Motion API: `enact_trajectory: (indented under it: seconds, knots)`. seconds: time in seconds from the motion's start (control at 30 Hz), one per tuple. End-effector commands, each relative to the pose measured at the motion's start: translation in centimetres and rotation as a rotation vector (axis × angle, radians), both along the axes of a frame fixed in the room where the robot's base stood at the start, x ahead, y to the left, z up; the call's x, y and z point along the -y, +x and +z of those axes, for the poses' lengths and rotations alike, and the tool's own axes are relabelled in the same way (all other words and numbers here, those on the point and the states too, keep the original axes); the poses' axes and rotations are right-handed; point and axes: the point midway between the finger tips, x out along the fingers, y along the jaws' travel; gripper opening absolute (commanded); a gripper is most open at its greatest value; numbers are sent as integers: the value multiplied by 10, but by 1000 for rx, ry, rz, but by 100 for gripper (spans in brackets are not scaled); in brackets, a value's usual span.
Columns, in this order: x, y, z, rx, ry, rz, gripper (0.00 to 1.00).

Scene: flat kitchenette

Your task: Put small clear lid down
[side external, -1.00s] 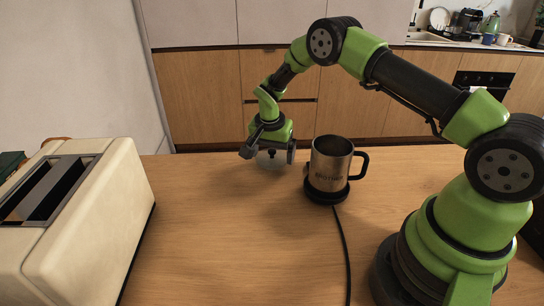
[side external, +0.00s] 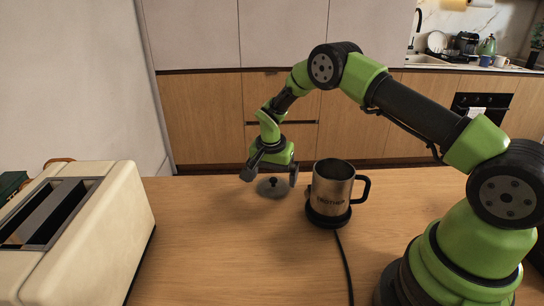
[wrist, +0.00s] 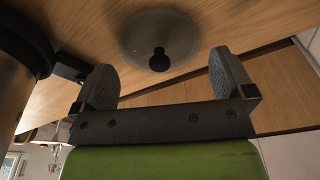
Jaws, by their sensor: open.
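The small clear lid (side external: 272,188) lies on the wooden table to the left of the mug, its dark knob facing up. In the wrist view the lid (wrist: 160,38) is a translucent disc with a black knob, just beyond the fingertips. My gripper (side external: 270,176) is open above the lid, with one finger on each side of the knob. In the wrist view the gripper's fingers (wrist: 163,80) are spread apart with nothing between the pads.
A steel mug (side external: 332,187) with a black handle stands on a dark round base (side external: 327,218) close to my gripper's right finger. A black cable runs forward from it. A cream toaster (side external: 100,240) stands at left. The table's middle front (side external: 235,260) is clear.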

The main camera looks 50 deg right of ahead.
Motion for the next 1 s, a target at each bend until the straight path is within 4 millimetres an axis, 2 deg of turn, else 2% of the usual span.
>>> enact_trajectory:
  seconds: [0.2, 0.4, 0.77, 0.87, 1.0]
  knots:
    - [-7, -2, 50, 4, 0, 1, 100]
    - [-12, -4, 86, 4, -1, 0, 100]
    - [-17, -8, 112, 12, 4, 17, 100]
    - [-24, -16, 141, 46, 16, 68, 100]
    - [-41, -44, 200, 122, 39, 193, 100]
